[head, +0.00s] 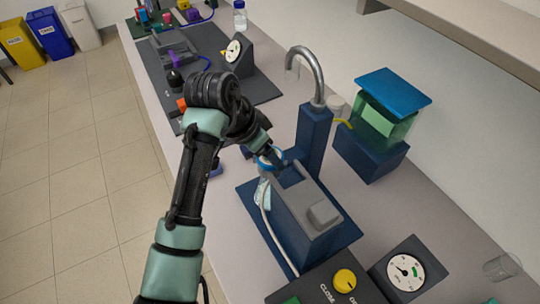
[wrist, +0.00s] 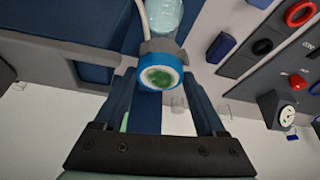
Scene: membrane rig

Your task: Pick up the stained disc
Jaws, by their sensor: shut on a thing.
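The stained disc (wrist: 160,79) is white with a green blotch in its middle. A blue ring (wrist: 143,80) surrounds it, with a grey fitting just behind. In the wrist view, my gripper (wrist: 160,88) has one dark finger on each side of the disc and is shut on it. In the head view, my gripper (head: 268,150) is at the left end of the dark blue rig (head: 305,235), where the blue-and-white ring (head: 264,164) shows partly. I cannot tell whether the disc is clear of the grey fitting.
A curved metal spout (head: 308,62) on a blue post stands just behind my gripper. A green tank (head: 390,115) with a blue lid stands at right. A pale hose (head: 268,225) runs down the rig's side. A gauge (head: 405,272) and yellow knob (head: 345,280) are in front.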

